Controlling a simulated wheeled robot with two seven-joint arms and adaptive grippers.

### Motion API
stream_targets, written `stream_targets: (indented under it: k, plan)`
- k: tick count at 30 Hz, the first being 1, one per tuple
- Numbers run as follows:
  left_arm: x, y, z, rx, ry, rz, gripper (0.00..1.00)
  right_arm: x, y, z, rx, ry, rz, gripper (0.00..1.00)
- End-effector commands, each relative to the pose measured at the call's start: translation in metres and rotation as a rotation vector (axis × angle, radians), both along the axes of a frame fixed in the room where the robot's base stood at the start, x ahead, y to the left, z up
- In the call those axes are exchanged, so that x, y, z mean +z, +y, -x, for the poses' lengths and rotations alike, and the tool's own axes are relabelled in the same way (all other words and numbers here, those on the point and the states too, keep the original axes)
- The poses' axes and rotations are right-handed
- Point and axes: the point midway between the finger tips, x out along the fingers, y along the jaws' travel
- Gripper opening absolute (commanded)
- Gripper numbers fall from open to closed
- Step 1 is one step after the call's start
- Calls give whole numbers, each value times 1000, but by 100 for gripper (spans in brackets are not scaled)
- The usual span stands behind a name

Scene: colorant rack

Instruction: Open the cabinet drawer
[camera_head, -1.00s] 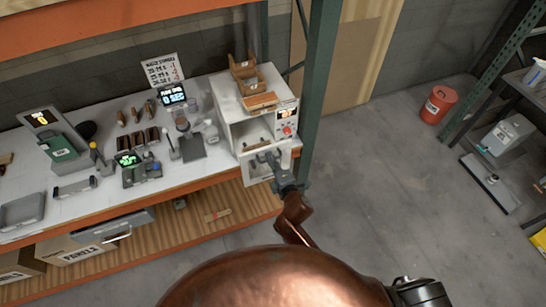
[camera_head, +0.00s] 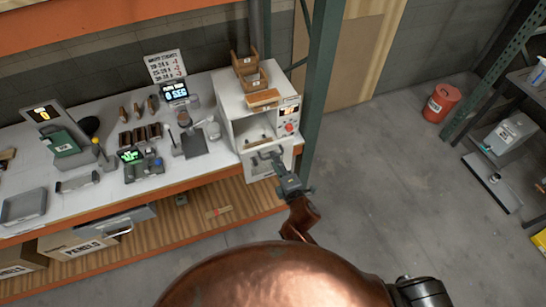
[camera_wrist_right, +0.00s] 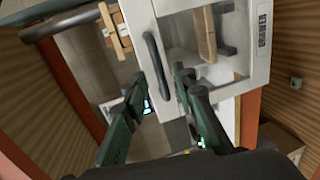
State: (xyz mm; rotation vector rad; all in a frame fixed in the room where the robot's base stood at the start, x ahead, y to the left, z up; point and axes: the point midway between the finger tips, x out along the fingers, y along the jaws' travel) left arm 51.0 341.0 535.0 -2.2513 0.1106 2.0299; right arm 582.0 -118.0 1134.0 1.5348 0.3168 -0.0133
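A white box-like cabinet (camera_head: 228,100) stands at the right end of the workbench, with a dark opening and a control panel on its front. Its lower white front (camera_head: 257,172) is partly hidden by my right gripper (camera_head: 272,158). In the right wrist view, a white windowed panel (camera_wrist_right: 258,75) carries a dark curved handle (camera_wrist_right: 153,62). The fingers of my right gripper (camera_wrist_right: 157,88) are apart, near the lower end of the handle in that picture. I cannot tell whether they touch it. My left gripper is not in view.
A green post (camera_head: 318,85) stands just right of the cabinet. Wooden holders (camera_head: 250,70) sit on its top. Scales and small tools cover the bench (camera_head: 105,188). A grey drawer (camera_head: 125,222) hangs under its left part.

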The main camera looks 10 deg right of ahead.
Motion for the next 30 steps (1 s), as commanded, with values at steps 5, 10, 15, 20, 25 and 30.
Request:
stream_targets:
  k: [5,10,15,20,25,30]
  plan:
    - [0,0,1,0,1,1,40,7,-8,39,0,2,0,25]
    - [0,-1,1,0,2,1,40,13,-13,64,0,2,0,25]
    - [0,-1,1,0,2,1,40,16,-15,76,0,1,0,25]
    - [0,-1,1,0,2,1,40,17,-15,78,0,0,0,25]
    - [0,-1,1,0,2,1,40,17,-15,78,0,0,0,25]
    - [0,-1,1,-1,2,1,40,17,-15,78,0,0,0,25]
